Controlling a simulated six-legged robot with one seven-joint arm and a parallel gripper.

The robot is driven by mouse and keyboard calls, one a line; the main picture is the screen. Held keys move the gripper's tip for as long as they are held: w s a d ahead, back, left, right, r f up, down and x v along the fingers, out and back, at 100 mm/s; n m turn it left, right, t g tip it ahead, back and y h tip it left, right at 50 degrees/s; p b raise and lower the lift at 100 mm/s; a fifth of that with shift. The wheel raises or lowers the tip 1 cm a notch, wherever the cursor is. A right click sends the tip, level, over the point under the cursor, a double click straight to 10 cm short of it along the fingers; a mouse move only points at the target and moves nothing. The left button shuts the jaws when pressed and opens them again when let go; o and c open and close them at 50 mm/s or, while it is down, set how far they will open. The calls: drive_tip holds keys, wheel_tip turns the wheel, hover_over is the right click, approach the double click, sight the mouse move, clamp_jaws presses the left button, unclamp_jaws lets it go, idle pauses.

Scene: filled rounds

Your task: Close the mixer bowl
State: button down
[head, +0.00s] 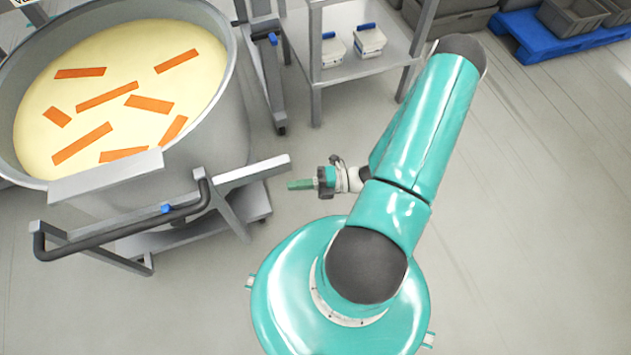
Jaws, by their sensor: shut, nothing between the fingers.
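The mixer bowl (210,150) is a large grey metal bowl at the left in the head view. It is uncovered and holds a pale yellow mass with several orange strips (107,95) on top. It sits in a wheeled metal frame with a dark handle bar (125,230) at the front. No lid shows in this view. My gripper (291,184) is shut and empty. It points left, a short way right of the bowl's frame and apart from it, in front of the grey bar's right end.
A metal shelf table (365,40) with two white tubs (350,45) stands behind. A blue pallet (545,40) with grey crates (575,15) is at the back right. The grey floor (540,220) on the right is clear.

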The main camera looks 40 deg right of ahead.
drive_tip(key=shift+w, duration=2.25)
drive_tip(key=shift+w, duration=0.1)
